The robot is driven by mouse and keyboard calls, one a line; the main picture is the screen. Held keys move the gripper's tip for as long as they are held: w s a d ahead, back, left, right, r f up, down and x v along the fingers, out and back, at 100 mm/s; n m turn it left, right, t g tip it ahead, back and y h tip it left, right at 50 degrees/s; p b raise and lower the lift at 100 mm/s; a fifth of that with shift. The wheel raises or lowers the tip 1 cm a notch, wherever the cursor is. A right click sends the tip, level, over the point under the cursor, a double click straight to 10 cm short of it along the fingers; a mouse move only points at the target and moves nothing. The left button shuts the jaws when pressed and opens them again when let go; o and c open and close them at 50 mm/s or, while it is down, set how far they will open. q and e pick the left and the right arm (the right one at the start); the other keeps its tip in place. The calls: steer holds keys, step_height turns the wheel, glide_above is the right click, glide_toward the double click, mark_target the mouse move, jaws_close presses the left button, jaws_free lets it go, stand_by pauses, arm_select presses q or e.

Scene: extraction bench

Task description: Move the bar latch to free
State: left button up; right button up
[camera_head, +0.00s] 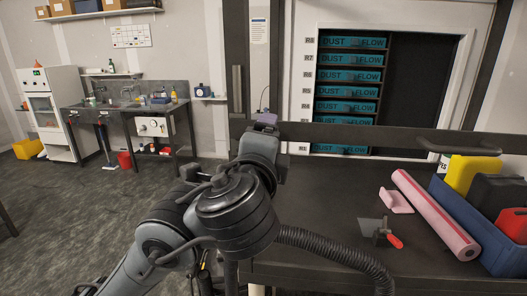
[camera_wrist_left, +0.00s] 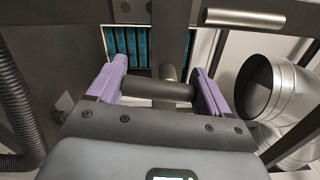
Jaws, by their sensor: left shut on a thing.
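My left gripper (camera_head: 266,118) is at the left part of the dark bar (camera_head: 400,137) that crosses in front of the filter rack. In the left wrist view, its purple fingers (camera_wrist_left: 158,88) are shut on a dark round grip, which I take to be the bar latch's handle (camera_wrist_left: 150,89). My right gripper is not in view.
Teal filter cassettes (camera_head: 347,75) stand stacked behind the bar. A bar handle (camera_head: 455,147) is at the right. The bench holds a pink roll (camera_head: 435,213), a red-handled scraper (camera_head: 375,228) and a blue bin (camera_head: 480,225). A metal duct (camera_wrist_left: 275,90) is right of my gripper.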

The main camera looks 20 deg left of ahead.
arm_select(q)
steer(key=shift+f+n+b, duration=0.15)
steer(key=shift+n+b, duration=0.25)
steer(key=shift+n, duration=0.4)
steer(key=o, duration=1)
steer(key=shift+c, duration=0.2)
steer(key=shift+d, duration=0.1)
